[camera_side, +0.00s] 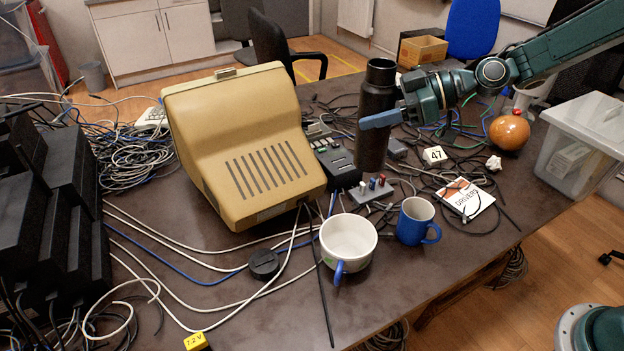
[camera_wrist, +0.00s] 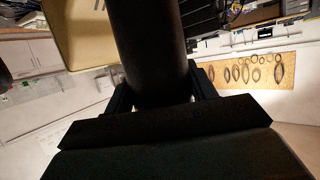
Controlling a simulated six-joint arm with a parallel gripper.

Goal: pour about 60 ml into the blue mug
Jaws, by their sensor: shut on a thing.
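A dark bottle or flask (camera_side: 374,135) is held upright in my gripper (camera_side: 384,119), which is shut on it. The bottle is above the table, behind the mugs in the side view. In the wrist view the bottle (camera_wrist: 151,45) fills the middle between the fingers. The blue mug (camera_side: 415,221) stands upright on the table, in front of and right of the bottle, its handle to the right. A larger white mug or bowl (camera_side: 348,241) with a blue handle stands just left of it. I cannot see the liquid in the bottle or clearly inside the blue mug.
A beige terminal (camera_side: 235,140) stands left of the bottle. A connector block (camera_side: 372,189) sits behind the mugs. Cables and a booklet (camera_side: 465,198) lie right of the blue mug. An orange round object (camera_side: 509,132) and a clear bin (camera_side: 580,148) are farther right.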

